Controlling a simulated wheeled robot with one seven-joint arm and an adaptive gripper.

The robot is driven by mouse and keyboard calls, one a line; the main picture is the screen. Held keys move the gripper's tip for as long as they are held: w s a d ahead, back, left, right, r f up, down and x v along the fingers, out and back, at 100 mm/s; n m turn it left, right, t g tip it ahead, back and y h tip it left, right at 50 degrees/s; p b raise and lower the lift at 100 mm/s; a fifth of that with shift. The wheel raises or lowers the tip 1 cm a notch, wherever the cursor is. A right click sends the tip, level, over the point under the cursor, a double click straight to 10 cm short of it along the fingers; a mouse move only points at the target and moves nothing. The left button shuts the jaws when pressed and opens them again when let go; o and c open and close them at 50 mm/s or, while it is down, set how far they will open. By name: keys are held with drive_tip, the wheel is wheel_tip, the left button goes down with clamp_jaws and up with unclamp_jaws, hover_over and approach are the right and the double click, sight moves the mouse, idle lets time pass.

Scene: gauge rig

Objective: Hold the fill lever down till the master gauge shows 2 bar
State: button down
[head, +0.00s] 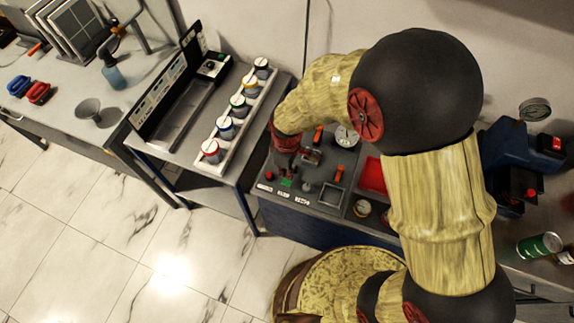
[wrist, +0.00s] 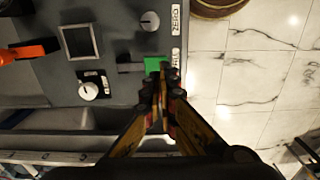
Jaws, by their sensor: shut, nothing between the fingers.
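A small green handle (wrist: 155,65) on a dark bar sits on the grey panel (wrist: 115,20), just ahead of my gripper (wrist: 161,82) in the wrist view. It looks like the fill lever; its label is not readable. My fingers are shut and empty, tips overlapping the handle's near edge; I cannot tell whether they touch it. In the head view the green handle (head: 287,182) shows below my wrist, which hides part of the panel. A white-faced gauge (head: 346,137) stands at the panel's back right, partly hidden by my arm; its reading is too small to tell.
Orange levers (head: 338,173) and knobs share the panel. Another gauge (head: 362,207) sits at its front right, and one (head: 535,109) stands on the blue machine at right. A rack of colored-lidded jars (head: 226,127) is left of the panel.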

sight(286, 184)
drive_tip(key=shift+f+b, duration=0.55)
drive_tip(key=shift+f, duration=1.8)
drive_tip(key=shift+s+a+f, duration=0.1)
drive_tip(key=shift+s+f, duration=0.1)
drive_tip(key=shift+f, duration=0.35)
drive_tip(key=shift+s+a+f, duration=0.1)
drive_tip(key=shift+s+f, duration=0.05)
drive_tip(key=shift+f, duration=0.35)
drive_tip(key=shift+d+r, duration=0.1)
drive_tip(key=shift+p, duration=0.3)
drive_tip(key=shift+r+p, duration=0.55)
drive_tip(key=shift+r, duration=0.25)
drive_tip(key=shift+r+p, duration=0.3)
drive_tip(key=shift+r, duration=0.1)
wheel_tip(286, 184, up, 13)
drive_tip(key=p, duration=0.4)
